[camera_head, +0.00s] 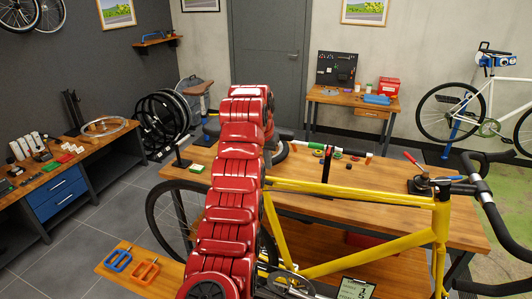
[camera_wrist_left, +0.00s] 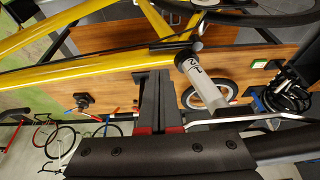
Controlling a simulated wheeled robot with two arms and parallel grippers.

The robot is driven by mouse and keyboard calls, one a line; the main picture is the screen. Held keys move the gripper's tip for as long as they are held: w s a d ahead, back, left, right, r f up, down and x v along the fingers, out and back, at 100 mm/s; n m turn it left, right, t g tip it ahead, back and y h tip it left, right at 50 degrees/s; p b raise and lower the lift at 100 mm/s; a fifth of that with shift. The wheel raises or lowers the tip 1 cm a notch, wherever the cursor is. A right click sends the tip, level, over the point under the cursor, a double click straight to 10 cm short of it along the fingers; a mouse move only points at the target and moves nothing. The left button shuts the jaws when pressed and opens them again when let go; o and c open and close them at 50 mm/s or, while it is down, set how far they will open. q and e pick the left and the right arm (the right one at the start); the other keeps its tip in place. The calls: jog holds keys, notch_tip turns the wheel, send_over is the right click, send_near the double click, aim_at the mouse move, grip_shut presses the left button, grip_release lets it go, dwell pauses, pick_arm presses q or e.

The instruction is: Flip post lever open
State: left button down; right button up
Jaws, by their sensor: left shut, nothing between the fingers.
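The yellow bike (camera_head: 370,252) stands in front of the long wooden workbench. Its yellow frame tube (camera_wrist_left: 90,72) crosses the upper left of the left wrist view. The pale seat post (camera_wrist_left: 203,82), with black markings, meets the frame at a dark clamp (camera_wrist_left: 172,45). The post lever cannot be told clearly from this clamp. My left gripper (camera_wrist_left: 153,74) is shut and empty, its black fingertips just short of the clamp, with a small gap showing in the picture. In the head view my red left arm covers the seat post area. My right gripper is in neither view.
The workbench (camera_head: 400,210) carries small tools and a tool stand behind the bike. Blue and orange clamps (camera_head: 118,260) lie at lower left. The bike's handlebar (camera_head: 490,205) is at the right. A second bench (camera_head: 325,97) stands at the back wall.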

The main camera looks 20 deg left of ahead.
aim_at(270, 181)
pick_arm(q)
jog(key=p+x, duration=0.2)
jog(key=x, duration=0.2)
jog(key=shift+w+f, duration=0.1)
jog(key=shift+w+d+f, duration=0.1)
jog(key=shift+w+f, duration=0.05)
jog(key=shift+f, duration=0.65)
jog(key=shift+w, duration=0.1)
jog(key=shift+f+b, duration=0.1)
jog(key=shift+b, duration=0.25)
jog(key=shift+s+m, duration=0.25)
jog(key=shift+m, duration=0.15)
